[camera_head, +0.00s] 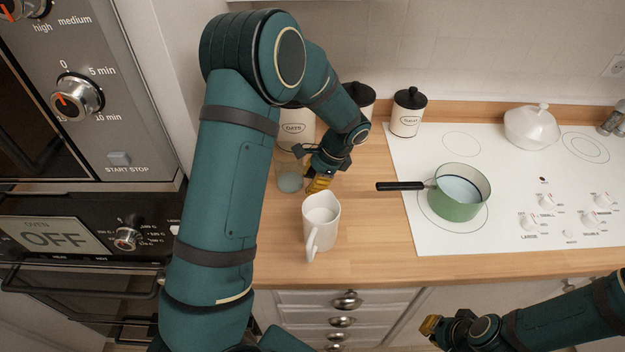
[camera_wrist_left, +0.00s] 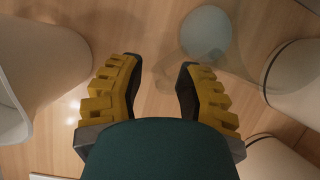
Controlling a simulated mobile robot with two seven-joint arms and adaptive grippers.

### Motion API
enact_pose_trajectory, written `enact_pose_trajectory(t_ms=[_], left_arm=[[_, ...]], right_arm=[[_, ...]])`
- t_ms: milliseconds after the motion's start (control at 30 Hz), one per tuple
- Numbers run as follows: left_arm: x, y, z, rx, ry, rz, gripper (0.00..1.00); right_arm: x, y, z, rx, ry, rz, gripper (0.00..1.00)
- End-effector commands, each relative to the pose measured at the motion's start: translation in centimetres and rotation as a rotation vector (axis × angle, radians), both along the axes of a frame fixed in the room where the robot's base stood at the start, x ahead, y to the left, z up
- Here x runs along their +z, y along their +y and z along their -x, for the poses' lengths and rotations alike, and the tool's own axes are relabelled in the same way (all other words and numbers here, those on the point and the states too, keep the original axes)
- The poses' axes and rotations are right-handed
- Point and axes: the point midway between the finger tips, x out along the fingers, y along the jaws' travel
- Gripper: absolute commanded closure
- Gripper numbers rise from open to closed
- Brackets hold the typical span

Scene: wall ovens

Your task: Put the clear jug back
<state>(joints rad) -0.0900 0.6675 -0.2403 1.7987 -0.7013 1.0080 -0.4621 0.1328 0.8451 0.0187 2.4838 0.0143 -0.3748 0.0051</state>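The clear jug (camera_head: 290,182) stands on the wooden counter, left of my left gripper in the head view, partly hidden by my arm. Its see-through wall is faint, and a pale grey-blue round patch shows low in it. In the left wrist view the clear jug (camera_wrist_left: 206,35) is beyond the right finger, outside the gap. My left gripper (camera_head: 318,184) is low over the counter, between the jug and a white pitcher. In the left wrist view its fingers (camera_wrist_left: 158,66) are apart with bare wood between them. My right gripper (camera_head: 433,328) is in front of the drawers; its opening is unclear.
The white pitcher (camera_head: 320,226) stands close in front of my left gripper. Lidded canisters (camera_head: 408,112) line the back wall. A green pan (camera_head: 460,196) with pale contents sits on the white cooktop (camera_head: 510,225). A wall oven (camera_head: 95,165) stands at left.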

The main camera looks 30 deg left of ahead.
Motion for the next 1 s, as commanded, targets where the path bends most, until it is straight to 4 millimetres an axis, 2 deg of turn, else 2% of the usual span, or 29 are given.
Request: enact_pose_trajectory(t_ms=[233, 700, 833, 1000], left_arm=[[1.1, -0.3, -0.2, -0.001, -0.002, 0.000, 0.66], [9.2, -3.5, -2.2, -0.002, -0.003, 0.001, 0.66], [10.5, -4.0, -2.6, -0.002, -0.002, 0.001, 0.66], [11.2, -4.2, -2.7, 0.000, -0.001, 0.000, 0.66]], right_arm=[[0.3, 0.0, 0.0, 0.000, 0.000, -0.001, 1.00], [1.1, 0.0, 0.0, 0.000, 0.000, -0.002, 1.00], [1.2, -0.1, 0.0, 0.000, -0.001, -0.003, 1.00], [1.3, -0.1, 0.0, 0.000, -0.001, -0.003, 1.00]])
